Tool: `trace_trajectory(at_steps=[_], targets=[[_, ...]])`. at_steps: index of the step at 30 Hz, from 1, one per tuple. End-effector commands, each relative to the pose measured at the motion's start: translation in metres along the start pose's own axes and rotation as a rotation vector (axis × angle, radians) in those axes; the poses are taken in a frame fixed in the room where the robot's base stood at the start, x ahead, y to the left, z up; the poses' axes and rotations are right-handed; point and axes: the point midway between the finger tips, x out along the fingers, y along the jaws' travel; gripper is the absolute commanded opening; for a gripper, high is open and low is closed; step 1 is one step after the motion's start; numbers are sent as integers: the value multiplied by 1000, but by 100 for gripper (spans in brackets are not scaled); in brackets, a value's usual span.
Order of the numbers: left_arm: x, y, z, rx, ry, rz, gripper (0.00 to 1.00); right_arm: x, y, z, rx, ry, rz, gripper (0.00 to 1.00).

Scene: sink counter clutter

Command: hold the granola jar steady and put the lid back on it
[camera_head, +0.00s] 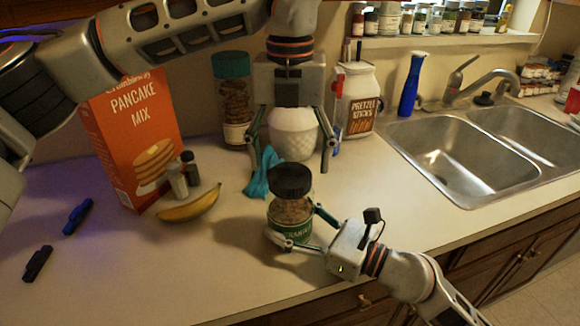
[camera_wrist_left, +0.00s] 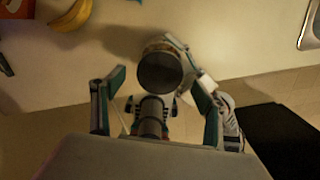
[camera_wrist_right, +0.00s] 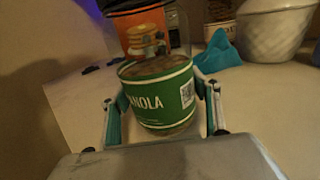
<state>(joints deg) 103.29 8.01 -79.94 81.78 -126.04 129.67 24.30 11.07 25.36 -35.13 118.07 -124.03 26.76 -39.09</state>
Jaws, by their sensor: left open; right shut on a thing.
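The granola jar (camera_head: 290,212), clear glass with a green label, stands upright near the counter's front edge. The black lid (camera_head: 290,180) sits over the jar's mouth; I cannot tell whether it is threaded tight. My right gripper (camera_head: 295,226) is shut around the jar's lower part, with a finger on each side of the label in the right wrist view (camera_wrist_right: 160,108). My left gripper (camera_head: 290,163) is open and empty, pointing down above and behind the lid. In the left wrist view the lid (camera_wrist_left: 160,72) shows from above, beyond the open fingers.
A teal cloth (camera_head: 262,174) and a white ribbed pot (camera_head: 293,133) are behind the jar. A banana (camera_head: 190,204), shakers (camera_head: 178,181) and an orange pancake mix box (camera_head: 135,135) stand left. The sink (camera_head: 465,158) is right.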

Motion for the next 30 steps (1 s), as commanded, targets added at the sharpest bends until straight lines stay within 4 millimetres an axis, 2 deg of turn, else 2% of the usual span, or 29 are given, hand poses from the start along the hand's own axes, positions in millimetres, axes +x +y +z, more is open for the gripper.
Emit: trace_trajectory(at_steps=[1,6,12,18,26,27,29,30], targets=[[-12,0,1,-3,-5,1,73,0,0,0,0,0,0,1],[-48,0,1,-3,-5,1,73,0,0,0,0,0,0,1],[-80,0,0,-3,-3,1,73,0,0,0,0,0,0,1],[-93,0,0,-2,-1,0,73,0,0,0,0,0,0,1],[-94,0,0,-1,0,0,73,0,0,0,0,0,0,1],[-94,0,0,-1,0,0,73,0,0,0,0,0,0,64],[-94,0,0,-1,0,0,73,0,0,0,0,0,0,79],[-94,0,0,-1,0,0,73,0,0,0,0,0,0,81]])
